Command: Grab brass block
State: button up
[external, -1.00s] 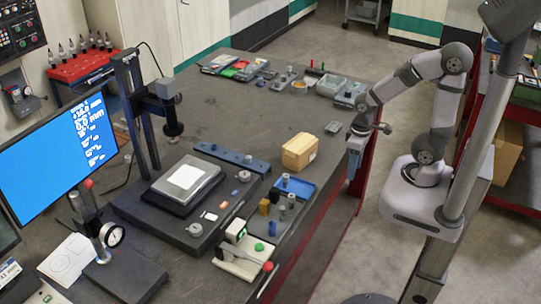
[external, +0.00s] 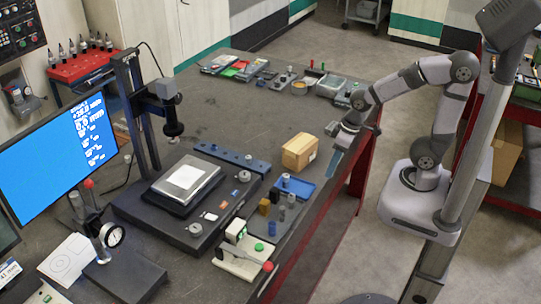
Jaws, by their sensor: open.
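A small brass-coloured block (external: 264,207) stands on the bench near its right front edge, just left of a few small grey pieces. My gripper (external: 333,164) hangs tilted over the right edge of the bench, beyond and to the right of the block, well apart from it. It looks empty and its jaws are open, though the fingers are small in this view.
A tan box (external: 300,152) stands between my gripper and the bench middle. A blue tray (external: 297,188) lies near the block. A dark plate with a silver block (external: 187,180) is to the left. A lever fixture (external: 243,253) stands in front.

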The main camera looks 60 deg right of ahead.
aim_at(269, 204)
jog(key=w+a+t+y+b, duration=0.1)
jog(key=w+a+t+b, duration=0.45)
jog(key=a, duration=0.55)
jog(key=w+a+t+y+b, duration=0.2)
jog(key=w+a+t+b, duration=0.35)
jog(key=a, duration=0.55)
jog(key=s+d+m+t+h+b, duration=0.1)
jog(key=s+d+t+h+b, duration=0.15)
jog(key=s+t+h, duration=0.2)
jog(key=f, duration=0.7)
jog(key=shift+s+a+f, duration=0.25)
jog(key=shift+s+f, duration=0.05)
jog(key=shift+f, duration=0.1)
jog(key=shift+w+d+p, duration=0.1)
jog(key=shift+w+p, duration=0.35)
jog(key=shift+w, duration=0.85)
jog(key=shift+w+d+f+p, duration=0.1)
jog(key=shift+w+p, duration=0.75)
jog(key=shift+w, duration=1.55)
grip_shut()
